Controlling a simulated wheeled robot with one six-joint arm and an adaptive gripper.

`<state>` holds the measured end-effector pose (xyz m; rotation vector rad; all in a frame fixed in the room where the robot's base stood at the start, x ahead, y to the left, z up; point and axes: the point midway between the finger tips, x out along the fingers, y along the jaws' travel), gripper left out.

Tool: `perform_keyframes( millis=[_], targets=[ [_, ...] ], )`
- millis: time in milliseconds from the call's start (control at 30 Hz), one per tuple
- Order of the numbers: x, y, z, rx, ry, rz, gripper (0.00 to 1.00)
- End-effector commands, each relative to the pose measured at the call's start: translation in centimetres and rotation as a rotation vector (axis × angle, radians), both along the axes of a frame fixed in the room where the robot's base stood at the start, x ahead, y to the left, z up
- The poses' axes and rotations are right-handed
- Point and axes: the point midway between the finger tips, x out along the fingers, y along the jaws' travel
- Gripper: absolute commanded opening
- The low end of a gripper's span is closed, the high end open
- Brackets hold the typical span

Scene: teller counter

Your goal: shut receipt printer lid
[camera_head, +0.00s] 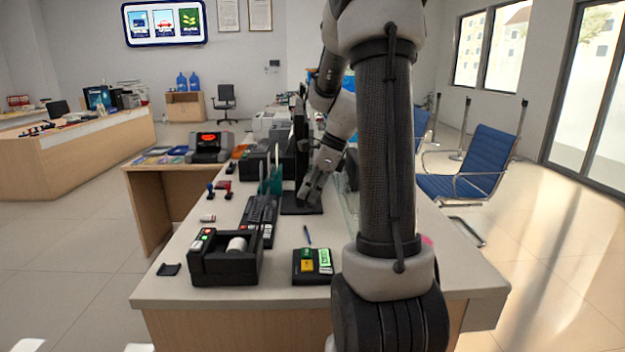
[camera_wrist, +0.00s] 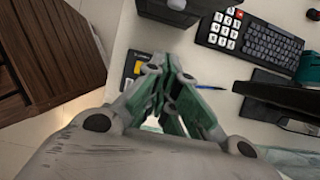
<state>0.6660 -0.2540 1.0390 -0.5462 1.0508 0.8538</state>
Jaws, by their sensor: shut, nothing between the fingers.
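The receipt printer (camera_head: 224,265) is a black box near the front left of the counter. Its top is open and a white paper roll (camera_head: 236,245) shows inside. I cannot clearly make out the lid. My gripper (camera_head: 304,195) is farther back, to the right of the printer and apart from it, above the counter by the monitor. In the wrist view my gripper (camera_wrist: 165,72) has its fingers together and empty. A black box at the top edge there, likely the printer (camera_wrist: 172,12), is only partly visible.
A keypad with green and yellow keys (camera_head: 312,266) and a blue pen (camera_head: 307,234) lie right of the printer. The keyboard (camera_head: 260,218) is behind it. A small black piece (camera_head: 168,269) lies to its left. The counter's (camera_head: 290,298) front strip is clear.

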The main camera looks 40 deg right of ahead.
Motion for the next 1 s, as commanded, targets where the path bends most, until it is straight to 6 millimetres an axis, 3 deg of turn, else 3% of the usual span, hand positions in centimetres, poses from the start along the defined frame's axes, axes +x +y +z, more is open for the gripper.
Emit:
perform_keyframes(
  millis=[167,300,500,1000],
  targets=[
    [0.8,1.4,-3.5,0.002,0.004,0.002,0.0],
    [2.1,3.2,-2.7,0.0,-0.001,0.004,0.0],
    [2.9,4.3,-2.4,-0.001,0.0,0.003,0.0],
    [3.1,4.6,-2.2,-0.011,0.006,0.003,0.0]
  ],
)
